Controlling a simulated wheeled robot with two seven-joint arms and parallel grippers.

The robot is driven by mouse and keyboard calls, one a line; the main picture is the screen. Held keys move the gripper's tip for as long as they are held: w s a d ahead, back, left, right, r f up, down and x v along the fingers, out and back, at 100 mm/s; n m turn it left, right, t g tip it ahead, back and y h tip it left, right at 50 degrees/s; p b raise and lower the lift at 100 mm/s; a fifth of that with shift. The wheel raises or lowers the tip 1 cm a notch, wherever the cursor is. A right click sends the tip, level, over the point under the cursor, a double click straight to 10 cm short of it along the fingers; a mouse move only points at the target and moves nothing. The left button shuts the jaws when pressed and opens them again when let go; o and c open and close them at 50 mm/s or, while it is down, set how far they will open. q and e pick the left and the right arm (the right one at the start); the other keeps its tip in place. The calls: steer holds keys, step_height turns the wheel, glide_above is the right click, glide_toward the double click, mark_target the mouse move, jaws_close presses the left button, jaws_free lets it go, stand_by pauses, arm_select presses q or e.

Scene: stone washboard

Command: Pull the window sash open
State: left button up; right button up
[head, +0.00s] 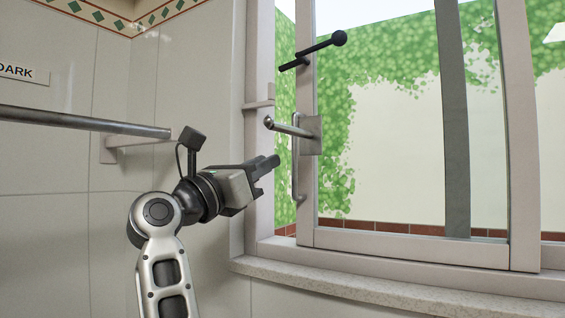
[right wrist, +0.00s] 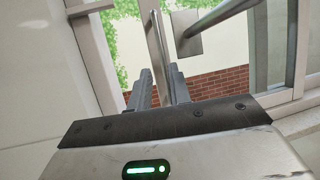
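The window sash (head: 410,247) is a pale framed pane on the right of the head view. A gap with greenery shows between its left stile and the fixed jamb. A slim upright pull handle (head: 296,180) runs down the left stile; it also shows in the right wrist view (right wrist: 156,45). A metal lever on a plate (head: 311,135) sits at its upper part. My right gripper (head: 276,161) is just left of the handle, pointing at it. In the right wrist view its fingers (right wrist: 160,88) are apart, with the handle lined up between them; contact is unclear. My left gripper is not in view.
A black rod with a ball end (head: 315,50) crosses the stile above the lever. A stone sill (head: 330,283) runs below the window. A metal rail (head: 80,122) is fixed on the tiled wall at left, near a sign (head: 22,72).

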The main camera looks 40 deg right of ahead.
steer(key=b+v, duration=0.1)
steer(key=v, duration=0.5)
steer(key=shift+a, duration=0.35)
steer(key=shift+f, duration=0.1)
